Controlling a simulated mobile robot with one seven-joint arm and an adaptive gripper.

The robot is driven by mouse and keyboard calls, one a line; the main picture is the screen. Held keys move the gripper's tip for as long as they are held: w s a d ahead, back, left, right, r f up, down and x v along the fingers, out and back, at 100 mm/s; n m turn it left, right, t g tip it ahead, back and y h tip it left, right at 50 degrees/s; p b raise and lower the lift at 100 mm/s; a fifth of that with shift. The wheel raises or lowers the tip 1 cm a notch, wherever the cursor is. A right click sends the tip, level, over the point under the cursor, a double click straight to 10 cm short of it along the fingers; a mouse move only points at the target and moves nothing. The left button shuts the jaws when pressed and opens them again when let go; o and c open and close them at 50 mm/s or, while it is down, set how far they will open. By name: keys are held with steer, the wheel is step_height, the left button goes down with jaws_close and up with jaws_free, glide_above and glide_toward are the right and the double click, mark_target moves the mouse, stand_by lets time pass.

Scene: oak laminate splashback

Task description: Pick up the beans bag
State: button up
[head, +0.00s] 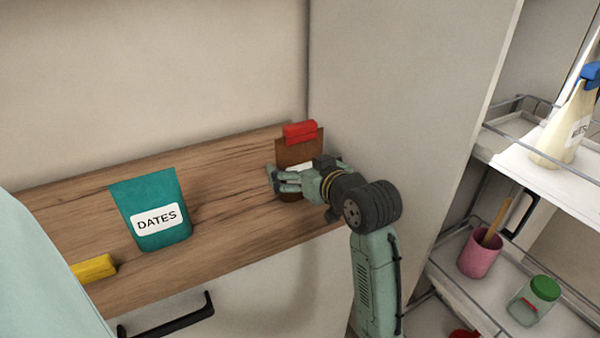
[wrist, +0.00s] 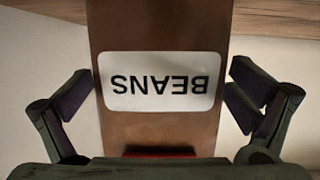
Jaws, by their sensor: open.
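The beans bag (head: 312,152) is brown, with a red clip (head: 300,132) across its top. It stands at the right end of the oak ledge, against the wall corner. My gripper (head: 278,181) is in front of it and hides part of its front. In the wrist view the bag (wrist: 160,35) fills the middle, and its white BEANS label reads upside down. My gripper (wrist: 163,98) is open, with one finger on each side of the bag.
A teal DATES bag (head: 150,190) is left on the ledge (head: 225,195), with a yellow clip (head: 93,268) nearby. A tall pale panel (head: 400,90) stands right of my gripper. Further right, shelves hold a bottle (head: 565,125), a pink cup (head: 478,255) and a green-lidded jar (head: 533,300).

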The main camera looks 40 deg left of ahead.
steer(key=shift+c, duration=0.4)
steer(key=c, duration=1.2)
